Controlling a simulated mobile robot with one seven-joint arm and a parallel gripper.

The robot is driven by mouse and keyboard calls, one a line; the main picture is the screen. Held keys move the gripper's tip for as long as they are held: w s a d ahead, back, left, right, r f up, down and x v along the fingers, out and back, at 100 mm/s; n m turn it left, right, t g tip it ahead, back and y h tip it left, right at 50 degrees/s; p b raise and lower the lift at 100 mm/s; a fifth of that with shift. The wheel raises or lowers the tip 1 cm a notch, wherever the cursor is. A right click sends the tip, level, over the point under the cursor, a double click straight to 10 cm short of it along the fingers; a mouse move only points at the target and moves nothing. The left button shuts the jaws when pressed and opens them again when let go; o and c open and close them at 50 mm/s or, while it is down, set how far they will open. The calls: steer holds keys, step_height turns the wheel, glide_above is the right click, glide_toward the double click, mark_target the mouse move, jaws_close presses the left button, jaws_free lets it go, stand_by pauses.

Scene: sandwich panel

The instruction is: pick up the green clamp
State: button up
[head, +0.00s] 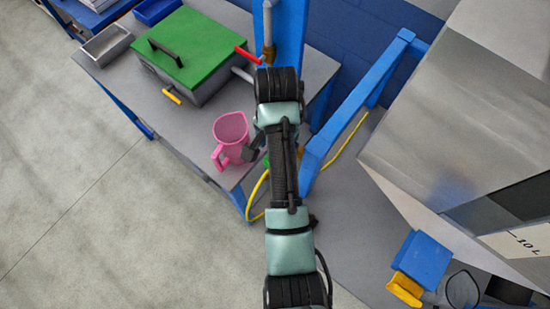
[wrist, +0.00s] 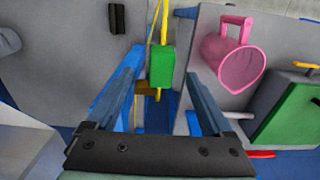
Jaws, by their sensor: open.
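The green clamp (wrist: 161,66) is a small upright green block in the wrist view, on or right against a thin yellow hose (wrist: 163,25). It shows between the two fingers of my gripper (wrist: 162,82), which are spread apart with nothing held. The clamp appears to lie beyond the fingertips; the exact gap cannot be told. In the head view only a sliver of green (head: 266,160) shows beside my arm, which hides the rest. My gripper (head: 252,149) is partly hidden there too, close to the right of the pink jug.
A pink jug (head: 231,137) stands near the edge of the grey bench (head: 150,105). Behind it is a box with a green lid (head: 192,45). A blue post (head: 290,35) and slanted blue beam (head: 345,115) stand close to my arm. A large metal hopper (head: 470,110) is at right.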

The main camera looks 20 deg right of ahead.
steer(key=shift+s+f+p, duration=0.1)
steer(key=shift+f+p, duration=0.35)
steer(key=shift+f, duration=0.1)
steer(key=shift+a+f+p, duration=0.1)
steer(key=shift+f+p, duration=0.4)
steer(key=shift+f, duration=1.65)
steer(key=shift+c, duration=0.2)
jaws_close()
